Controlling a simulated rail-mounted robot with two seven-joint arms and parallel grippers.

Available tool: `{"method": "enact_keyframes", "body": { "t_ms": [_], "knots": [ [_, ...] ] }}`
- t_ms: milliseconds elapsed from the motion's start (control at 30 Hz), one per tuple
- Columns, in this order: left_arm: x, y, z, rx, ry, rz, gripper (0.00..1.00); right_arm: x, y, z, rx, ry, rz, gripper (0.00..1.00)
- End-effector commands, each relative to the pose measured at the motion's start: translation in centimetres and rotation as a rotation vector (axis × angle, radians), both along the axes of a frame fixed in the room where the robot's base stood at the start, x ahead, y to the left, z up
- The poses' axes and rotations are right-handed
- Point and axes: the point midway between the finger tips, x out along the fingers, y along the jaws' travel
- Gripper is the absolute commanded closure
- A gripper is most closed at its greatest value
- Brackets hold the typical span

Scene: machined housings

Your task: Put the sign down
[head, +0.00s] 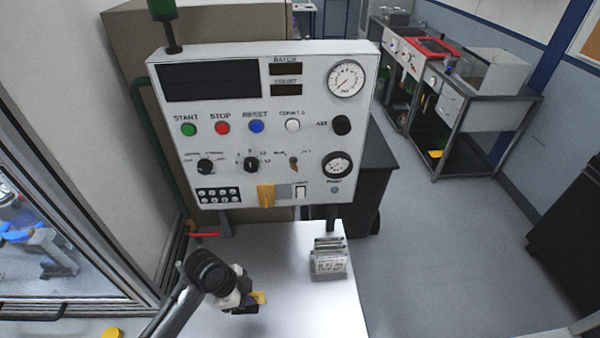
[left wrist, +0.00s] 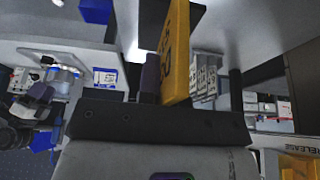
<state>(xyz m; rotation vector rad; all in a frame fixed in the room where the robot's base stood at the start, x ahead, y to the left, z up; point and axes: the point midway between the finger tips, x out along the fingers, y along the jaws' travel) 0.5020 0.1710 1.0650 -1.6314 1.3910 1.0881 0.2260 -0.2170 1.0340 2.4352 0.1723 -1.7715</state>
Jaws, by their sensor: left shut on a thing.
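The sign (head: 259,298) is a small yellow plate held in my left gripper (head: 248,300), low over the white table (head: 300,310). In the left wrist view the yellow sign (left wrist: 178,50) stands on edge between the fingers of my left gripper (left wrist: 170,80), with dark lettering partly visible on its face. The gripper is shut on it. I cannot tell whether the sign touches the table. My right gripper is not in view.
A grey holder (head: 329,262) with several upright plates stands on the table to the right of the gripper. A control panel (head: 265,130) with buttons and gauges rises behind the table. The table's front right is clear. A red object (head: 203,235) lies at the back left.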

Motion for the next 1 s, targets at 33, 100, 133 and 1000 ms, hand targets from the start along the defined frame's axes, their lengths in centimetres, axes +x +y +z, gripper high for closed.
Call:
{"method": "enact_keyframes", "body": {
  "t_ms": [33,100,133,1000],
  "knots": [
    [-0.1,0.0,0.0,0.001,0.0,0.038,1.0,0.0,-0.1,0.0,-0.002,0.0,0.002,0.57],
    [-0.2,0.1,-0.1,0.001,0.0,0.126,1.0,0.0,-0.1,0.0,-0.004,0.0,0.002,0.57],
    [-0.3,0.1,-0.1,0.002,-0.001,0.169,1.0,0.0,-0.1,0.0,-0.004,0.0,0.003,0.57],
    [-5.6,-1.0,5.9,-0.006,-0.013,1.486,1.0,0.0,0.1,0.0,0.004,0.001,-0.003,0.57]
  ]
}}
